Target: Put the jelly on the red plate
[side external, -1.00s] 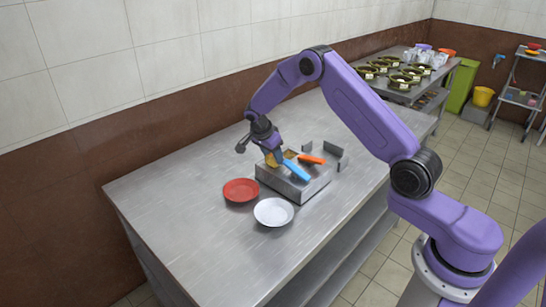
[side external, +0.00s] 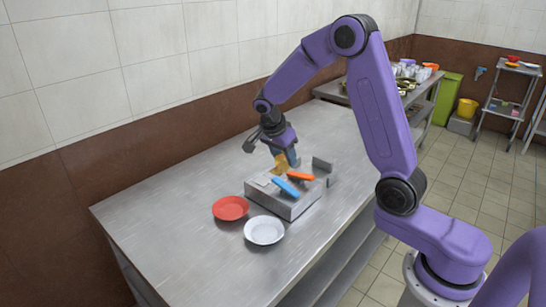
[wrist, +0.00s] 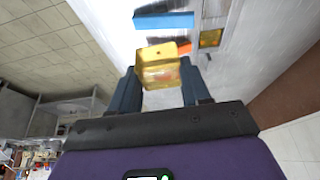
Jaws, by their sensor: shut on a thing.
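The jelly is a translucent yellow block (wrist: 157,66). My gripper (wrist: 159,72) is shut on it, with one finger on each side. In the side external view my gripper (side external: 284,158) holds the yellow block (side external: 280,164) above the back of a grey metal box, apart from the plates. The red plate (side external: 231,208) lies on the table to the left of the box and looks empty. The gripper partly hides the block in the side external view.
The metal box (side external: 289,208) carries a blue bar (side external: 285,187) and an orange bar (side external: 301,176). A white plate (side external: 265,230) stands beside the red plate, in front of the box. The table (side external: 160,210) is clear to the left. A grey upright bracket (side external: 322,164) stands behind the box.

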